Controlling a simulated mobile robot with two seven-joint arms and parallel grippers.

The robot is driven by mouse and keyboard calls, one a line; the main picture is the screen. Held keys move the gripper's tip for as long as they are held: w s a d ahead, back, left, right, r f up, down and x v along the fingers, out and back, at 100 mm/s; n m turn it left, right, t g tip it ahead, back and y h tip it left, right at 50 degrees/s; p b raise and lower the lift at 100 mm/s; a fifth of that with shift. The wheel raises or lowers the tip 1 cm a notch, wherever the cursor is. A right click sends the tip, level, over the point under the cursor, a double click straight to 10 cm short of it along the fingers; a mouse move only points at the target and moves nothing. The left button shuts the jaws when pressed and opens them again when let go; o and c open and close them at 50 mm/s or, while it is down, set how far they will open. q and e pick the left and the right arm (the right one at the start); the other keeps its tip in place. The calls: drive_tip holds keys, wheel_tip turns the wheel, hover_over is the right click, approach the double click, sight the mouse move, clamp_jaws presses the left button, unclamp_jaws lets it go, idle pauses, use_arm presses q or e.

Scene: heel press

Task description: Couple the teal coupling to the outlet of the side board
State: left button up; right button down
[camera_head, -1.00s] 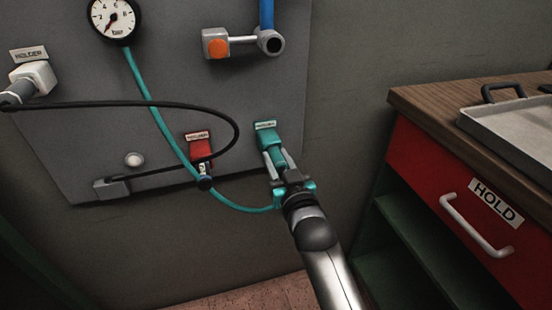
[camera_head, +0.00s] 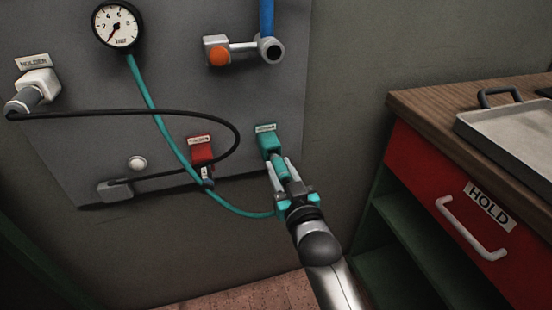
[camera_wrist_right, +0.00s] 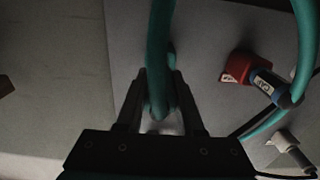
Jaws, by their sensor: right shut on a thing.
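The teal coupling (camera_head: 281,169) is between the fingers of my right gripper (camera_head: 279,178), which is shut on it. It sits just below the teal holder (camera_head: 268,144) on the grey board (camera_head: 200,95); whether its tip still touches the holder I cannot tell. Its teal hose (camera_head: 160,112) runs up to the gauge. In the right wrist view the hose (camera_wrist_right: 158,45) hides much of the coupling between the fingers. A metal fitting with a dark round opening (camera_head: 271,49), likely the outlet, is under the blue pipe at the board's top right. My left gripper is not in view.
A black cable (camera_head: 130,112) loops across the board, near the red holder (camera_head: 202,150). A pressure gauge (camera_head: 118,25) is at top left. An orange knob (camera_head: 218,56) is left of the opening. A red-drawer cabinet (camera_head: 440,190) with a tray (camera_head: 510,128) stands right.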

drive_tip(key=shift+p+v, duration=1.3)
drive_tip(key=shift+v, duration=0.55)
drive_tip(key=shift+p+v, duration=1.35)
drive_tip(key=shift+v, duration=0.35)
wheel_tip(320, 180, up, 24)
drive_tip(key=p, duration=2.4)
drive_tip(key=shift+p, duration=0.4)
drive_tip(key=shift+w, duration=0.1)
drive_tip(key=b, duration=0.2)
hover_over(285, 181)
drive_tip(key=w, duration=0.2)
drive_tip(key=shift+s+a, duration=0.2)
drive_tip(key=shift+s, duration=0.05)
drive_tip(key=shift+r+p, duration=0.1)
drive_tip(key=shift+p, duration=0.3)
